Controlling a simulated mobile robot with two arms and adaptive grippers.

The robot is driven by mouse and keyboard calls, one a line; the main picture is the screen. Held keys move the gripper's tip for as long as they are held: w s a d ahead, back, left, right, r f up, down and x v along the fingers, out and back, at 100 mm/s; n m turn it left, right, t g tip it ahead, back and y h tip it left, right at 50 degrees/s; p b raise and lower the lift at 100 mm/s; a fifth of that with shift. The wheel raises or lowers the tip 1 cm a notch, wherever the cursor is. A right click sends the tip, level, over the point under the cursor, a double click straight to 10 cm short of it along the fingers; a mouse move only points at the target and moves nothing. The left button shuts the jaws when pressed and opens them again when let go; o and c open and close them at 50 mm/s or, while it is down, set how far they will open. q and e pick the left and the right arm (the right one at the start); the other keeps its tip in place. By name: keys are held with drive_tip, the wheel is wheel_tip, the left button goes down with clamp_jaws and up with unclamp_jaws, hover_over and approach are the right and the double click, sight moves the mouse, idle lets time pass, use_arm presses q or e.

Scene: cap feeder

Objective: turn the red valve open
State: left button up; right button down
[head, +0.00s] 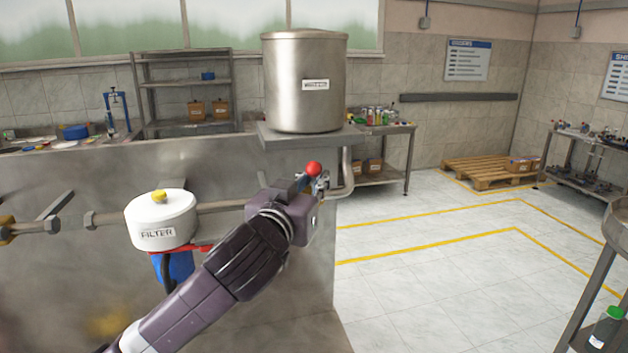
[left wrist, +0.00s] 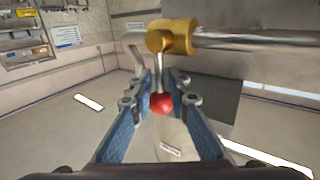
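The valve's red ball knob (head: 314,169) shows just above my left gripper (head: 318,185) in the head view. In the left wrist view, the red knob (left wrist: 161,104) is on a thin metal lever from the brass valve body (left wrist: 172,38) on a steel pipe (left wrist: 250,40). My left gripper's blue-padded fingers (left wrist: 160,100) stand apart on either side of the knob, with a small gap seeming to show at each side. In the head view the gripper hides the valve body. My right gripper is not in view.
A steel tank (head: 290,90) stands on a shelf above the valve. A grey panel (head: 60,290) lies behind. The tiled floor (head: 420,290) at right is open.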

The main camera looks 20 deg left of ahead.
use_arm(q)
clamp_jaws()
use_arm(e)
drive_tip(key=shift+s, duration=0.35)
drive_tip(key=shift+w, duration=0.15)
